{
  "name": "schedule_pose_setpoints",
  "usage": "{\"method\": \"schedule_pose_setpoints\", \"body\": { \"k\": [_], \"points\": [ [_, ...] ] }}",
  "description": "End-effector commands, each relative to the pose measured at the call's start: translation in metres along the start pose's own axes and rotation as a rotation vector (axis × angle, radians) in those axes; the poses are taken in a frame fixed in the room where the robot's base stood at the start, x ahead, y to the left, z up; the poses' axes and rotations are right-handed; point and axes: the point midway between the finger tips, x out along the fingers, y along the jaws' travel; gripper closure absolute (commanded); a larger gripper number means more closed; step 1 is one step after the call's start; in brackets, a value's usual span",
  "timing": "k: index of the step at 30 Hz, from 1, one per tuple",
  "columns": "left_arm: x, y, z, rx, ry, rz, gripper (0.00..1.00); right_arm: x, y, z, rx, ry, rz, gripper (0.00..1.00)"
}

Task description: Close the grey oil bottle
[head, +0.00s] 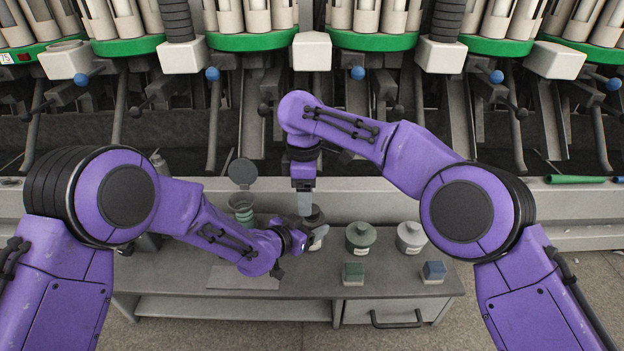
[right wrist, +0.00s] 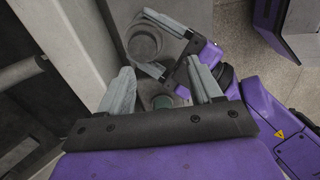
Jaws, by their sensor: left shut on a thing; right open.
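A dark grey bottle (head: 316,217) stands at the middle of the bench in the head view, partly hidden by both grippers. My left gripper (head: 314,238) is shut on it from the near side; the right wrist view shows the round grey bottle top (right wrist: 145,44) between the left fingers. I cannot tell whether that top is capped. My right gripper (head: 304,205) points down just above the bottle in the head view. Its fingers are apart in the right wrist view (right wrist: 162,88). A small greenish round thing (right wrist: 162,102) shows between them; I cannot tell what it is.
A clear container (head: 242,207) with its lid raised stands left. A green-grey jar (head: 360,239) and a light grey jar (head: 411,239) stand right. The winder (head: 312,52) rises behind.

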Motion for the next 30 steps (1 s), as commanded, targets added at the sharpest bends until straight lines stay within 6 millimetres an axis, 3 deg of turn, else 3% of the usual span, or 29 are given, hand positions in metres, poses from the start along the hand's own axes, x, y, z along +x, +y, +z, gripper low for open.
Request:
{"method": "schedule_pose_setpoints", "body": {
  "k": [9,15,20,30],
  "points": [
    [0.0,0.0,0.0,0.0,-0.001,0.0,1.0,-0.018,0.009,0.007,-1.062,-0.002,0.031,0.36],
    [0.0,0.0,0.0,0.0,-0.001,0.0,1.0,-0.027,0.015,0.013,-1.488,-0.021,0.051,0.36],
    [0.0,0.0,0.0,0.0,-0.001,0.0,1.0,-0.03,0.017,0.015,-1.6,-0.029,0.055,0.36],
    [0.0,0.0,0.0,0.0,-0.001,0.0,1.0,-0.027,0.017,0.015,-1.604,-0.03,0.054,0.36]
  ]
}}
